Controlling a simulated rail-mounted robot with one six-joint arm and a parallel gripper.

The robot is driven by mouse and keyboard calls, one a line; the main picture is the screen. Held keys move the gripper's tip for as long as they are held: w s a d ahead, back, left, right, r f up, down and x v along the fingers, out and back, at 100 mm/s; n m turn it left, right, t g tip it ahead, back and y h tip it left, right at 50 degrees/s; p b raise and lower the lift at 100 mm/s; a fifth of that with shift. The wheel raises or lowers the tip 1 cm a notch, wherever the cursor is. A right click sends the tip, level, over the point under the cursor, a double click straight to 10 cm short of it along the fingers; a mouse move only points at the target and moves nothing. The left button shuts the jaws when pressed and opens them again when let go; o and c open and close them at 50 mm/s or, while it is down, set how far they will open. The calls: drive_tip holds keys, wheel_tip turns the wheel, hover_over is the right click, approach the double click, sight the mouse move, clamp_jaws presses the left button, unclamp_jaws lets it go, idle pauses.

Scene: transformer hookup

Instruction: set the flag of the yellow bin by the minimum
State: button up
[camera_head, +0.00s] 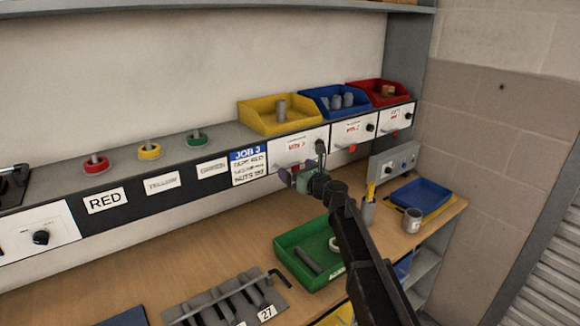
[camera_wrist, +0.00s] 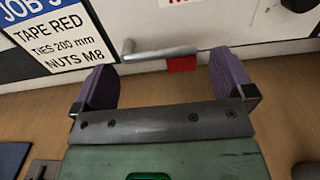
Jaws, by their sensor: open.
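The yellow bin (camera_head: 262,127) stands on the shelf with one grey cylinder (camera_head: 281,111) in it. Below it is a white front plate (camera_head: 284,150) with a red-lettered label, too small to read surely. In the wrist view a grey lever (camera_wrist: 165,53) lies nearly level across the plate's lower edge, with a red tab (camera_wrist: 181,64) hanging under its right part. My gripper (camera_head: 302,164) is before this plate; in the wrist view its purple fingers (camera_wrist: 160,76) are open and apart, the lever showing between and beyond them. Nothing is held. The head view hides the lever behind my gripper.
Blue (camera_head: 334,103) and red (camera_head: 378,94) bins stand to the right, each above its own plate. A job card (camera_head: 248,168) is left of the plate. On the bench below are a green tray (camera_head: 290,262), a grey cup (camera_head: 412,222) and a blue tray (camera_head: 421,196).

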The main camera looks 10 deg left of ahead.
sight(291, 166)
drive_tip(key=x, duration=0.4)
drive_tip(key=c, duration=0.9)
drive_tip(key=shift+d, duration=0.1)
